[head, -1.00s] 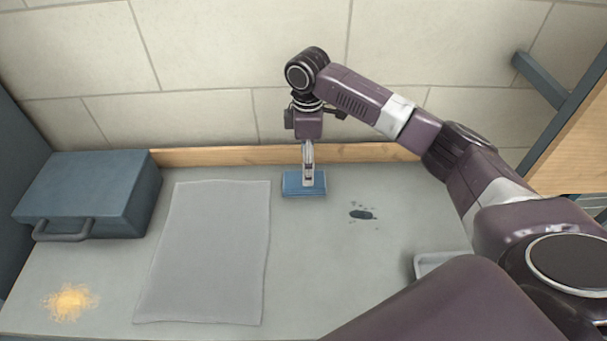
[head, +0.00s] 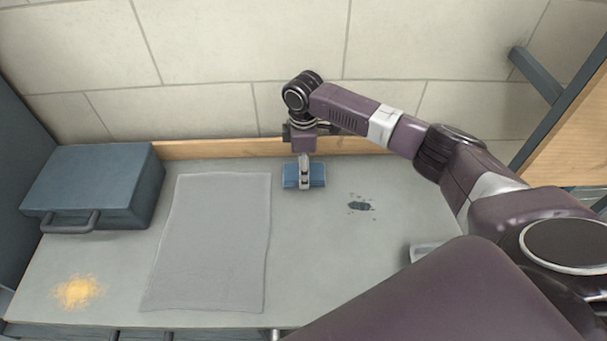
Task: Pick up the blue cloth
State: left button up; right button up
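The blue cloth (head: 317,174) is a small folded rectangle at the back of the workbench, near the wooden back strip. My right gripper (head: 304,186) points down over the middle of the cloth, its fingers in front of the cloth's blue surface. The fingers look close together and the cloth looks pinched between them. I cannot tell whether the cloth is lifted clear of the bench. My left gripper is not in view.
A grey sheet (head: 212,245) lies flat left of the cloth. A blue-grey toolbox (head: 95,185) stands at the back left. Yellow crumbs (head: 78,291) lie at front left, a dark spill (head: 359,206) right of the cloth. A pale tray (head: 424,251) is partly behind my arm.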

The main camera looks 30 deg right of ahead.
jog(key=c, duration=0.4)
jog(key=shift+r, duration=0.6)
jog(key=shift+r+b, duration=1.5)
jog(key=shift+r, duration=7.95)
